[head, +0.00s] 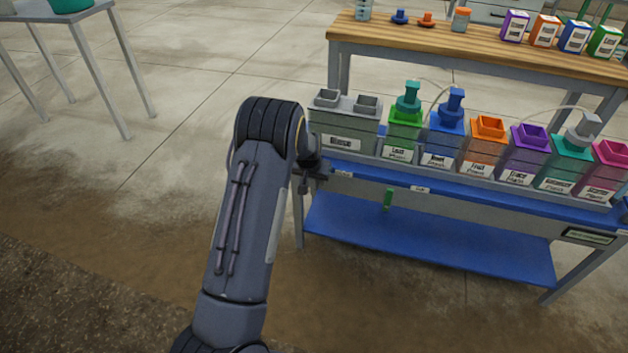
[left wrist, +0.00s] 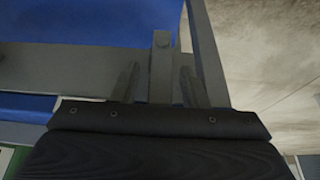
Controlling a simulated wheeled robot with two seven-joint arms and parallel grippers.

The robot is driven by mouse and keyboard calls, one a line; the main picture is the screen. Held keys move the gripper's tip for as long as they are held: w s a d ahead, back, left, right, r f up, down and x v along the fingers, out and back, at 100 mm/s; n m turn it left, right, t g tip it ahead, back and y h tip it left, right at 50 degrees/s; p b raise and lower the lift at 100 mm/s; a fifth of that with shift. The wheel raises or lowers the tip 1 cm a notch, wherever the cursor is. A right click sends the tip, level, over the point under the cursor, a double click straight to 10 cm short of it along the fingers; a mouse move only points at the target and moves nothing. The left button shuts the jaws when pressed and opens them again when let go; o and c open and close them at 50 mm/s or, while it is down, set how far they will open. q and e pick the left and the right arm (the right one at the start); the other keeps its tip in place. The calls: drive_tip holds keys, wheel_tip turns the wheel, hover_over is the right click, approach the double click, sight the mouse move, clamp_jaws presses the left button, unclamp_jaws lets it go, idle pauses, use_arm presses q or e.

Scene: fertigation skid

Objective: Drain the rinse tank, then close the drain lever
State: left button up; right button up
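The grey rinse tank (head: 345,130) stands at the left end of the skid's row of tanks, with a label on its front. My left gripper (head: 316,174) is at the skid's left front corner, just below this tank, and partly hidden by my own wrist. In the left wrist view its two fingers (left wrist: 160,88) are apart, with a grey upright bar (left wrist: 161,62) with a round bolt head between them. Narrow gaps show on both sides of the bar. The bar may be the drain lever; I cannot tell for sure. The water level is not visible. My right gripper is not in view.
Several coloured tanks, such as the green one (head: 401,140), stand right of the rinse tank. A green handle (head: 388,200) hangs below the front rail, above the blue lower shelf (head: 430,240). A wooden bench (head: 440,48) stands behind.

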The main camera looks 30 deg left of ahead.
use_arm(q)
clamp_jaws()
